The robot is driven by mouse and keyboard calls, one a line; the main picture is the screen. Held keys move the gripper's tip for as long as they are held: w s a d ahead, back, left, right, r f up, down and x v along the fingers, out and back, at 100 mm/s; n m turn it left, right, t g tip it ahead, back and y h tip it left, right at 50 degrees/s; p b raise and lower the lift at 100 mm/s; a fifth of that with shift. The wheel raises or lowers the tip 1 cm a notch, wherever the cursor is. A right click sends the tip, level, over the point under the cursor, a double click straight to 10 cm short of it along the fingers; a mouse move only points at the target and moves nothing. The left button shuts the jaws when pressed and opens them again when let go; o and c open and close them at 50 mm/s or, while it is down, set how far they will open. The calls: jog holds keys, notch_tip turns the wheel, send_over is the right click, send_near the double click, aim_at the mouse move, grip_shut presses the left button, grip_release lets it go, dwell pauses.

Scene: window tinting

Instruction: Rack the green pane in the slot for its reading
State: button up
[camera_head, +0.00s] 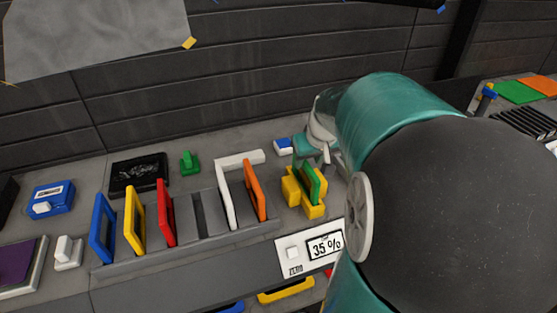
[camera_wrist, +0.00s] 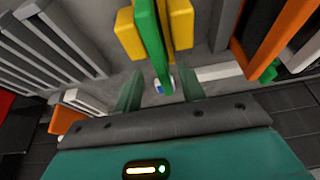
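The green pane (camera_head: 308,182) stands upright in a yellow holder (camera_head: 314,211) at the right of the bench. In the wrist view the green pane (camera_wrist: 151,40) runs between the yellow blocks (camera_wrist: 181,24). My gripper (camera_wrist: 160,88) is open, with one finger on each side of the pane's near end and gaps showing. In the head view my gripper (camera_head: 312,146) is just behind the pane, partly hidden by my arm. A display (camera_head: 325,246) in front reads 35 %.
A black tray (camera_head: 139,175), a small green block (camera_head: 189,163) and a blue box (camera_head: 51,198) lie behind or left of the rack. Dark slats (camera_head: 528,122) lie far right. My arm covers the right side.

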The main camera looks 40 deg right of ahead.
aim_at(304, 169)
jog(key=shift+x, duration=2.7)
jog(key=shift+f, duration=0.25)
grip_shut()
